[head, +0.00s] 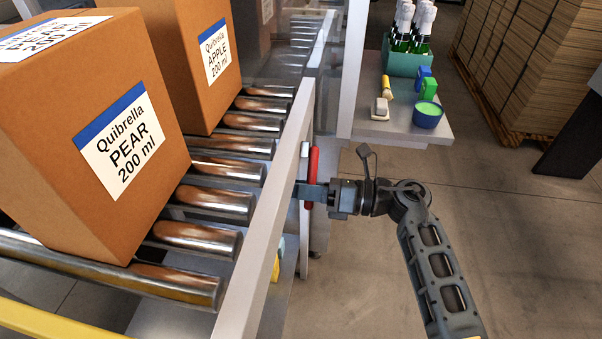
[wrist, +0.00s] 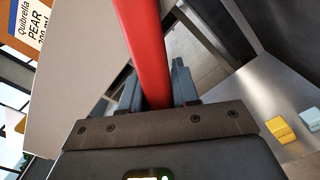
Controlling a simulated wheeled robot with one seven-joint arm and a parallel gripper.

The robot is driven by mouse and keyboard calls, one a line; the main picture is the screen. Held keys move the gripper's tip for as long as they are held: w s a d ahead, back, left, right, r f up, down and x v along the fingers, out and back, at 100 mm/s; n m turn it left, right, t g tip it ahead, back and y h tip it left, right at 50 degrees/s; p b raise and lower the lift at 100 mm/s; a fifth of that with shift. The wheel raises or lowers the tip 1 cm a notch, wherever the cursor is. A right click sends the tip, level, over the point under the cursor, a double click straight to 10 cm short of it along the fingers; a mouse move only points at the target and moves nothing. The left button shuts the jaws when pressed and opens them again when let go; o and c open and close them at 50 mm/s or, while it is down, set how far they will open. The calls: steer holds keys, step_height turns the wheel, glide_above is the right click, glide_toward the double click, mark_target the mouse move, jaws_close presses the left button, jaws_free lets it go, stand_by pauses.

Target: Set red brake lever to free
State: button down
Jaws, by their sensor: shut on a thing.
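The red brake lever (head: 312,167) stands roughly upright on the outer side of the conveyor's side rail. In the wrist view the red lever (wrist: 148,45) runs from the top edge down between the fingers. My gripper (head: 308,192) reaches it from the right and is shut on it; the fingers (wrist: 157,88) sit on either side of the lever in the wrist view. The lever's pivot and any free or locked marking cannot be made out.
A roller conveyor (head: 217,201) carries a PEAR box (head: 75,190) and an APPLE box (head: 185,90). Its pale side rail (head: 262,225) runs beside my gripper. A shelf (head: 395,127) with bottles (head: 410,42) and a blue bowl (head: 427,115) stands behind.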

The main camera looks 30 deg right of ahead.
steer(key=shift+s+a+r+m+p, duration=0.15)
steer(key=shift+s+r+m+p, duration=0.15)
steer(key=shift+m, duration=0.3)
steer(key=shift+w+f, duration=0.1)
steer(key=c, duration=0.9)
jaws_free()
